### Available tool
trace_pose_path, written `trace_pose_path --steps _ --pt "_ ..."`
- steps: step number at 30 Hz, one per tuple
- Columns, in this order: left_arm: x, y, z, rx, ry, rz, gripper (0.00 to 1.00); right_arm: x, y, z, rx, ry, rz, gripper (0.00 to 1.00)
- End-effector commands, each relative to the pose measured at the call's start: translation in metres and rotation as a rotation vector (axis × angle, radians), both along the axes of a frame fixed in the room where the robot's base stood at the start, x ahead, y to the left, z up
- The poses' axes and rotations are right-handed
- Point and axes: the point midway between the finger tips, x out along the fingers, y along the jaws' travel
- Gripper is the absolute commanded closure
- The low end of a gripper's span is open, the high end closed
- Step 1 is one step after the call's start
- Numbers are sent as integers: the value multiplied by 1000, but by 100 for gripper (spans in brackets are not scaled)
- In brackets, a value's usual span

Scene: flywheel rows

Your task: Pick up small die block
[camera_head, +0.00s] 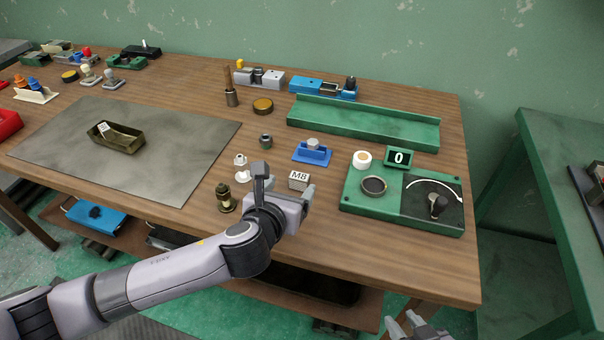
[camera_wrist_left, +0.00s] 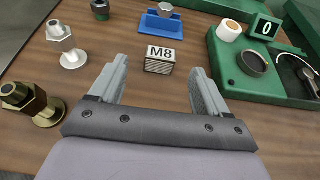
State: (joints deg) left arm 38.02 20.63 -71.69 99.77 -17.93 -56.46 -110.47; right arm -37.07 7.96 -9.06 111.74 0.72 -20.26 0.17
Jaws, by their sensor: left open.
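A small block (camera_head: 298,181) with a white label marked M8 sits on the wooden table, left of the green scale station. I take it for the small die block. It also shows in the left wrist view (camera_wrist_left: 159,67), upright on the table, just beyond the fingertips and between their lines. My left gripper (camera_head: 284,184) is open and empty, low over the table beside the block. My right gripper (camera_head: 413,324) shows only partly at the bottom edge of the head view; its jaw state is unclear.
A blue holder (camera_head: 312,155) stands behind the block. A green station (camera_head: 359,199) with a display reading 0 stands to the right. Left of the gripper are a brass fitting (camera_head: 225,198) and a white-and-silver fitting (camera_head: 242,176). A green tray (camera_head: 362,124) lies behind.

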Motion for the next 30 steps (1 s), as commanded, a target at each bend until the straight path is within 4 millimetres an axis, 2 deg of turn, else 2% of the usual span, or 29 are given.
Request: trace_pose_path --steps 8,18,30 --pt "17 -6 -8 -1 1 2 23 -3 0 -2 1 7 1 62" --pt "48 -17 -23 -2 1 2 23 -3 1 -5 0 7 2 62" --pt "55 -20 -25 -3 1 1 23 -2 1 -5 0 4 2 62"
